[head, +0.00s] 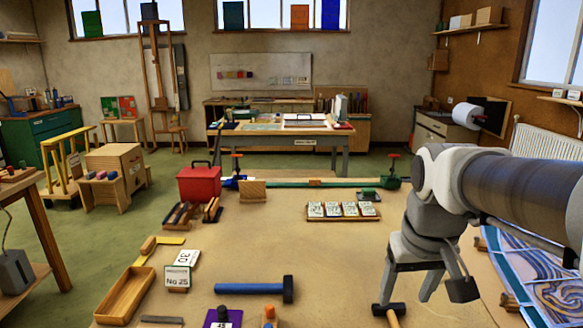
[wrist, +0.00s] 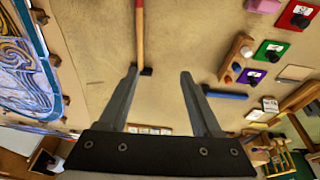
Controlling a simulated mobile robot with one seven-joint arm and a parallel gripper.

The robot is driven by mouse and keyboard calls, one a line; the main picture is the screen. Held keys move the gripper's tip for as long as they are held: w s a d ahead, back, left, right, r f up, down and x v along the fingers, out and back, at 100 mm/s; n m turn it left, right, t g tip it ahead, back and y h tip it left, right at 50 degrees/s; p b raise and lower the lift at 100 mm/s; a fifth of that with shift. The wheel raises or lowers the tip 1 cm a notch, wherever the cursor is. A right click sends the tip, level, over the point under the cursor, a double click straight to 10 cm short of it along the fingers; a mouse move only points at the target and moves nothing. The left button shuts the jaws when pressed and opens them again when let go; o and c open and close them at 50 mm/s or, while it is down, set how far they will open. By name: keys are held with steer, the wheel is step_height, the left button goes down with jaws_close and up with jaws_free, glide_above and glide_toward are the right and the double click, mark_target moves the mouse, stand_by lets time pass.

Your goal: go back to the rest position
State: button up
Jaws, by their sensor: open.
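My gripper (head: 408,288) hangs low over the workbench (head: 345,265) at the right of the head view, with its two fingers spread apart and nothing between them. In the wrist view the open gripper (wrist: 159,73) points down at the bare bench top. A small hammer (head: 388,309) with a dark head and wooden handle lies below and close to the fingers. In the wrist view its dark head (wrist: 146,71) shows beside the left fingertip; I cannot tell whether they touch.
The leaded panel (head: 540,275) lies right of my gripper. A blue mallet (head: 262,288), a wooden tray (head: 127,296) and numbered cards (head: 178,278) lie left. A rack of white tiles (head: 343,211) and a red toolbox (head: 199,182) stand farther back. The bench middle is mostly clear.

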steer(key=s+a+f+t, duration=0.1)
steer(key=s+a+t, duration=0.1)
steer(key=s, duration=0.7)
steer(key=shift+s+a+t+y, duration=0.3)
steer(key=shift+a, duration=0.55)
steer(key=shift+f, duration=0.1)
stand_by(1.0)
